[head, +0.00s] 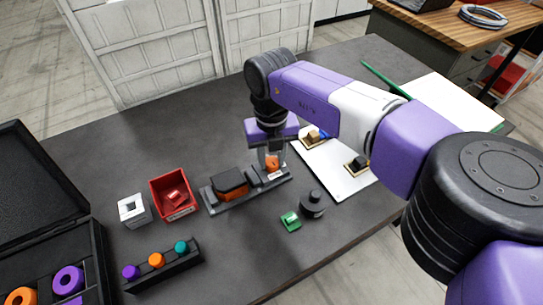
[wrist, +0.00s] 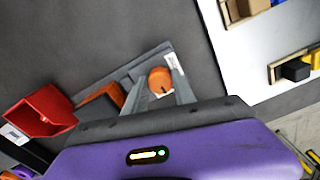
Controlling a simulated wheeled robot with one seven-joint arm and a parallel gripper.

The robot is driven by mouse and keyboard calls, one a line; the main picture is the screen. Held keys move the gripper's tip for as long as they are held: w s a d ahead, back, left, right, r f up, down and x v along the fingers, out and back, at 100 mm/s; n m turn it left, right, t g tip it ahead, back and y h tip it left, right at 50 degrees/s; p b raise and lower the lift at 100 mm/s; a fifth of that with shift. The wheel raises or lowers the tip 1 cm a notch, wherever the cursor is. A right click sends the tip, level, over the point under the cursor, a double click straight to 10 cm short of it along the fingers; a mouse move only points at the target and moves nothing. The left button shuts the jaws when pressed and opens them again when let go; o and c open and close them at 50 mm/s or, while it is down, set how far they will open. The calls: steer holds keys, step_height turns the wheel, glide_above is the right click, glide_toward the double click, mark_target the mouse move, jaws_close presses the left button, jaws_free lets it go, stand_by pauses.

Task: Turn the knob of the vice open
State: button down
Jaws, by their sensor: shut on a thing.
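The vice (head: 246,188) is a long dark grey fixture on the dark table, with an orange and black block (head: 231,185) in its left part. Its orange knob (head: 272,162) is at the right end. My gripper (head: 271,164) points down over that end, with its fingers on either side of the knob and shut on it. In the wrist view the orange knob (wrist: 160,80) shows between the two grey fingers (wrist: 160,88). The far side of the knob and part of the vice are hidden by the gripper.
A red bin (head: 174,194), a white block (head: 134,210) and a rack with coloured knobs (head: 160,265) stand to the left. A black cylinder (head: 313,204) and a green piece (head: 290,221) are in front. A white board (head: 345,178) lies to the right. An open black case (head: 45,240) is far left.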

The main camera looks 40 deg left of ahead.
mark_target(272, 160)
stand_by(0.3)
steer(key=c, duration=1)
jaws_free()
steer(key=shift+c, duration=0.2)
steer(key=shift+r, duration=0.15)
step_height(272, 160, up, 8)
steer(key=shift+f+b, duration=0.2)
steer(key=shift+b, duration=0.5)
